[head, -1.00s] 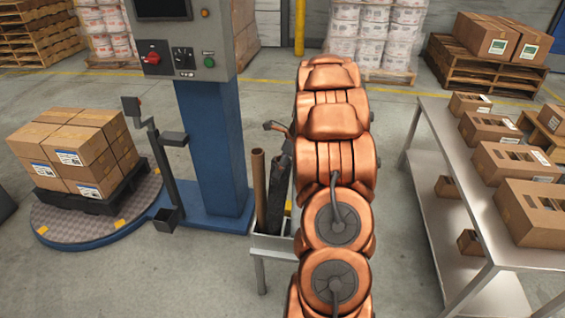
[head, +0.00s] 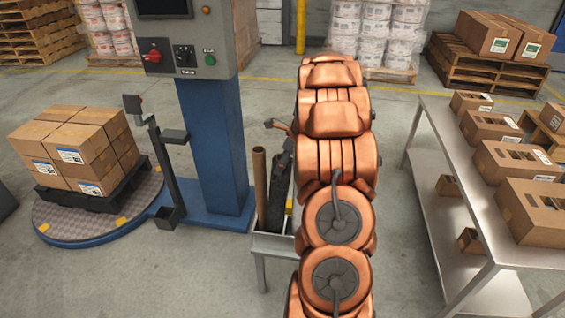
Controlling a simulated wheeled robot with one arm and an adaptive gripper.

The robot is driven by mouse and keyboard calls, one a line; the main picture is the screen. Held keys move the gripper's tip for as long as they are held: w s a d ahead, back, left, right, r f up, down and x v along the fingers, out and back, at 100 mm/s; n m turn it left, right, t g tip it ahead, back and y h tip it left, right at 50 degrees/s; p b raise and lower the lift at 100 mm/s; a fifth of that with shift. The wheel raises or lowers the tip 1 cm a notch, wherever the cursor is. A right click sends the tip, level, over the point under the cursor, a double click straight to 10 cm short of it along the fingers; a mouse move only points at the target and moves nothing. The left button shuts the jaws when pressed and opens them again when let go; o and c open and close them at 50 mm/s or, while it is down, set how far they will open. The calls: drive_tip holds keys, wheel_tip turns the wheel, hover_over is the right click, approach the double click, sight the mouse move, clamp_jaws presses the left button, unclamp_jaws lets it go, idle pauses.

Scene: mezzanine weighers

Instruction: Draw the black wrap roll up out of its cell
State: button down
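A black wrap roll (head: 275,207) stands upright in a small grey metal stand (head: 272,244), just left of my copper arm. The stand's right part is behind my arm, so the roll's cell shows only partly. A brown cardboard tube (head: 260,190) stands in the stand to the roll's left.
A blue column with a control box (head: 185,45) and a round turntable (head: 90,232) bearing stacked cartons stand left. A grey metal table (head: 455,180) with several cartons stands right. Loaded pallets line the back. Open floor lies front left.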

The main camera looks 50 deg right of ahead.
wheel_tip(320, 180, up, 13)
drive_tip(key=p, duration=1)
idle(1.3)
drive_tip(key=shift+r, duration=0.1)
